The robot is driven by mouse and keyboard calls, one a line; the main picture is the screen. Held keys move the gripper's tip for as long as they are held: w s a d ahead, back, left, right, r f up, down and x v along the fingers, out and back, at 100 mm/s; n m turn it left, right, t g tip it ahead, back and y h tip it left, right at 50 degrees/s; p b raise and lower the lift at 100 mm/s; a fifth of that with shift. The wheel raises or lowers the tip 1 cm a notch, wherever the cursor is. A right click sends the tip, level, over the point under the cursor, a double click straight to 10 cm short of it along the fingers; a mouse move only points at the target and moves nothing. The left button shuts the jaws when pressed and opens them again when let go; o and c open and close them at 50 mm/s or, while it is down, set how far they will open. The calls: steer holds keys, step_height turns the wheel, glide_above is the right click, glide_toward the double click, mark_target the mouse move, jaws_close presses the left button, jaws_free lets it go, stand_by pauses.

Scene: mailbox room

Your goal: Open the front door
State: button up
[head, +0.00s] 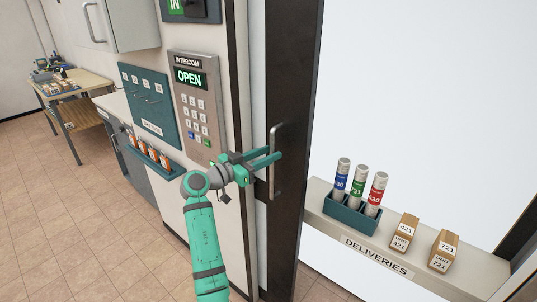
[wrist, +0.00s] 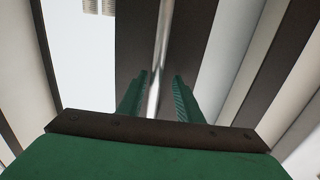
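The front door (head: 296,230) shows as a tall dark upright panel in the middle of the head view. A vertical grey metal bar handle (head: 276,180) is fixed to it. My gripper (head: 277,155) is at the handle's middle, its green fingers level with the bar. In the wrist view the handle (wrist: 164,25) runs between the two parted fingers (wrist: 160,95), with a gap beside it. The gripper looks open around the handle, not clamped on it. Whether the door stands ajar is hard to tell.
An intercom (head: 188,75) left of the door reads "OPEN". A deliveries shelf (head: 480,270) on the right holds a teal rack (head: 348,215) with three tubes and two small boxes. A teal key panel (head: 150,103) and a wooden table (head: 85,82) are further left. The tiled floor at left is clear.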

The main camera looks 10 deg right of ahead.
steer(key=v, duration=1)
steer(key=shift+f, duration=0.1)
